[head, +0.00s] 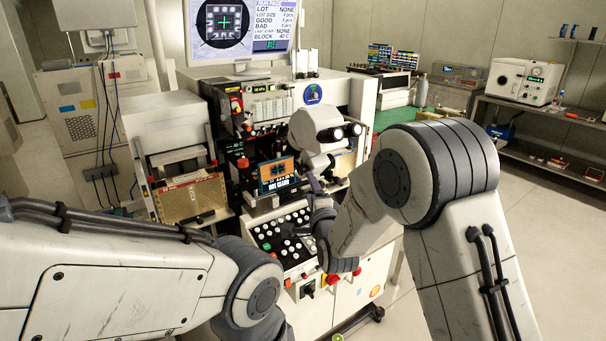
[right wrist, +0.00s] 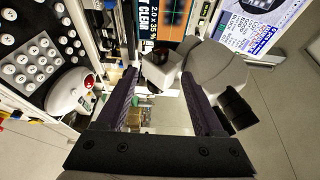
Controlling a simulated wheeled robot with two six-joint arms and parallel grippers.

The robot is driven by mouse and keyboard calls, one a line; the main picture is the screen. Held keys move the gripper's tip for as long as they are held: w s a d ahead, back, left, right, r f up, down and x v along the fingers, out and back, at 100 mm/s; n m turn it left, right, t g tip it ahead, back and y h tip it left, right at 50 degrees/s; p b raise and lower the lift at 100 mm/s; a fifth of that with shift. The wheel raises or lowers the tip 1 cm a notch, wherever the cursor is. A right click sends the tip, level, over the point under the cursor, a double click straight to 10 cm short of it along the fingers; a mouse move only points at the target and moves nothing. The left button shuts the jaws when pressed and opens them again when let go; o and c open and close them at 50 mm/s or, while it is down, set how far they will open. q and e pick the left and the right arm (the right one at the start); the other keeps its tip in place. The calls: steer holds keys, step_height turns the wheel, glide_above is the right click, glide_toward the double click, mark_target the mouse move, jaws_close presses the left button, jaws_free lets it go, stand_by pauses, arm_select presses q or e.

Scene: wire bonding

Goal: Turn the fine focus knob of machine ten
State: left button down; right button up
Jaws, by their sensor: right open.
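The machine (head: 215,120) stands ahead in the head view, with a white microscope head (head: 318,128) that has two black eyepieces. The microscope also shows in the right wrist view (right wrist: 222,68). A dark round knob (right wrist: 156,66) lies by the microscope body, ahead of the fingertips; I cannot tell whether it is the fine focus knob. My right gripper (head: 314,182) is below the microscope, in front of the small screen (head: 277,174). In the right wrist view its fingers (right wrist: 158,78) are apart with nothing held between them. My left gripper is out of view; only its arm shows.
A sloped key panel (head: 283,237) with many round buttons lies under my right gripper. A white and red mouse-like control (right wrist: 70,92) sits beside it. A monitor (head: 240,28) stands on top. A shelf with a white device (head: 524,82) is at right. Floor there is clear.

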mark_target(303, 172)
steer(key=p+x, duration=0.3)
steer(key=x, duration=0.5)
steer(key=shift+w+r, duration=0.1)
steer(key=shift+x, duration=0.85)
steer(key=shift+a, duration=0.1)
jaws_close()
